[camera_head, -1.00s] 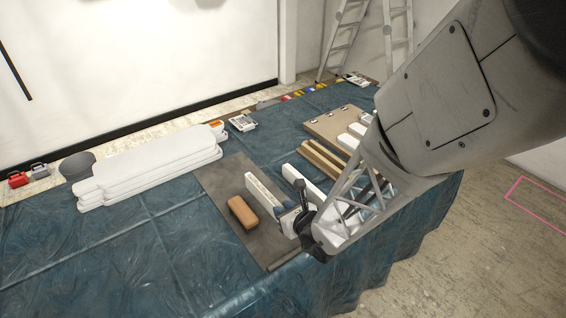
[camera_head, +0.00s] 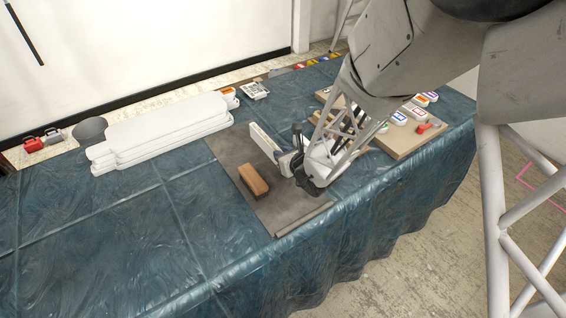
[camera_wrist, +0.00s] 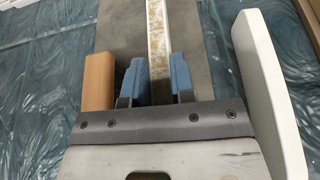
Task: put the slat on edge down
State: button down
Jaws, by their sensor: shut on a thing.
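The slat is a long white piece (camera_head: 265,141), held on edge above or on the grey mat (camera_head: 222,158); I cannot tell whether its lower edge touches the mat. My gripper (camera_head: 287,164) is shut on the slat's near end. In the wrist view the slat (camera_wrist: 159,40) runs away from me between my blue fingers (camera_wrist: 160,80), its long edge facing up with a worn, yellowish-brown surface. A brown block (camera_head: 253,179) lies on the mat left of the slat, apart from it; it also shows in the wrist view (camera_wrist: 98,80).
A white board (camera_wrist: 265,90) stands close to the right of my gripper in the wrist view. A stack of white boards (camera_head: 165,130) lies at the back left. A tan board (camera_head: 405,143) with small coloured-label items lies right. The blue cloth is clear at front left.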

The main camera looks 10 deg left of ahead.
jog(key=shift+f, duration=0.15)
jog(key=shift+f, duration=1.6)
jog(key=c, duration=1)
grip_release()
jog(key=shift+f, duration=0.1)
jog(key=shift+o, duration=0.2)
jog(key=v, duration=1.2)
